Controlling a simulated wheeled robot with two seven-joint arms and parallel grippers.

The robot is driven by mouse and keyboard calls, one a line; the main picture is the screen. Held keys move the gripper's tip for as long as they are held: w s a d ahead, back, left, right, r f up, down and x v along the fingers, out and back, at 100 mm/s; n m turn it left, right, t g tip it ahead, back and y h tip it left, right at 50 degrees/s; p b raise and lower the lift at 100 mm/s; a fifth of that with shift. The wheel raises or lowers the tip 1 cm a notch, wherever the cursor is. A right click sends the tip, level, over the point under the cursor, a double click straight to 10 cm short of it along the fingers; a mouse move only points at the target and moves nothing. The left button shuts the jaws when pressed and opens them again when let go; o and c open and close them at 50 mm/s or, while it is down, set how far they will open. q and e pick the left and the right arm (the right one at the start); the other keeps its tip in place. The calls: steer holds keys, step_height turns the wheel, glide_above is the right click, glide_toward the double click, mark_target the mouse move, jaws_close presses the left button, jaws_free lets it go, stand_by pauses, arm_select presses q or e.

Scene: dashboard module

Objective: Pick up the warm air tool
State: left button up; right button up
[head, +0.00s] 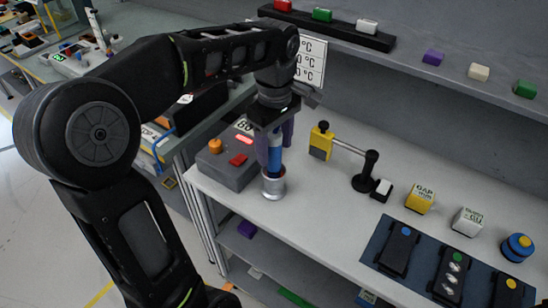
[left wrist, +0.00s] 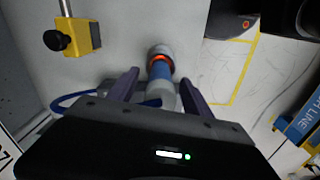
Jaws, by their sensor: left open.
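The warm air tool (head: 275,160) is a blue cylinder standing nose-down in a silver cup holder (head: 274,187) near the left end of the bench. In the left wrist view the tool (left wrist: 160,72) has a glowing orange ring where it meets the cup (left wrist: 158,51). My left gripper (head: 274,158) is above the cup, with its purple fingers on either side of the tool. In the left wrist view the left gripper (left wrist: 160,82) is open, with gaps between the fingers and the tool. My right gripper is not in view.
A grey box (head: 222,172) with an orange knob and red button stands left of the cup. A yellow block with an arm (head: 321,141) and a black stand (head: 366,175) are to the right. A dark mat (head: 385,233) holds black modules. A shelf (head: 400,48) runs above.

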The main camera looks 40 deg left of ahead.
mark_target(274, 158)
arm_select(q)
steer(key=shift+f, duration=1.95)
jaws_close()
